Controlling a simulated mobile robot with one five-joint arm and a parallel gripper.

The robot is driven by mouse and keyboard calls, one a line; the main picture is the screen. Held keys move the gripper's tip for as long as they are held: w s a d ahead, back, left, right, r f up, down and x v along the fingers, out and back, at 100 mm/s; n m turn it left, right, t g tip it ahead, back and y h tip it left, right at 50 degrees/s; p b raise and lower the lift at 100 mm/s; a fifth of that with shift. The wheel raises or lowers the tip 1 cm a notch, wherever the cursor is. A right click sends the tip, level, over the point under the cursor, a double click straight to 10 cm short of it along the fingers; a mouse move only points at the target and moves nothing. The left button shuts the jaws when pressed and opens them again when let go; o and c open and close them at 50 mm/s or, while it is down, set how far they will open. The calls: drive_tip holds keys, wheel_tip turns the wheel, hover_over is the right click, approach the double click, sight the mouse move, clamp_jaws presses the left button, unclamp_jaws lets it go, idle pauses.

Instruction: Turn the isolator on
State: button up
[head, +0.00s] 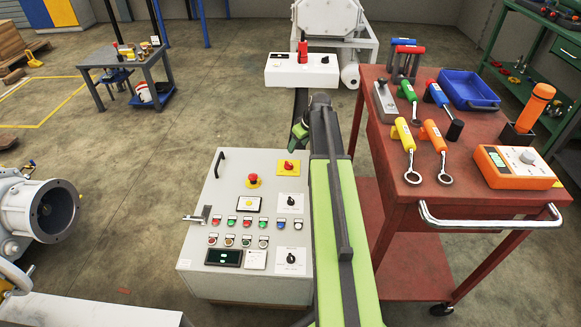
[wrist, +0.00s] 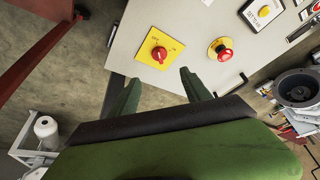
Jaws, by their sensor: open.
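The isolator is a red rotary knob on a square yellow plate (head: 289,168), near the top right corner of the grey control panel (head: 208,172). In the wrist view the isolator (wrist: 159,53) is upper centre, its knob handle tilted, with small markings on the plate. My gripper (head: 299,132) is beyond the panel's top edge in the head view, apart from the knob. In the wrist view its two green fingers (wrist: 159,77) are spread and empty, with the yellow plate showing just past and between their tips. The head view shows the gripper only partly.
A red emergency stop button (head: 253,180) on a yellow ring sits left of the isolator. Black selectors, lamp buttons and a door handle (head: 197,216) stand out from the panel. A red tool cart (head: 468,213) is close on the right.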

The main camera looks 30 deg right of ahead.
sight(289, 163)
drive_tip(key=b+x, duration=1.2)
drive_tip(key=x, duration=0.2)
drive_tip(key=shift+s+f, duration=0.1)
drive_tip(key=shift+f, duration=0.15)
drive_tip(key=shift+r, duration=0.1)
clamp_jaws()
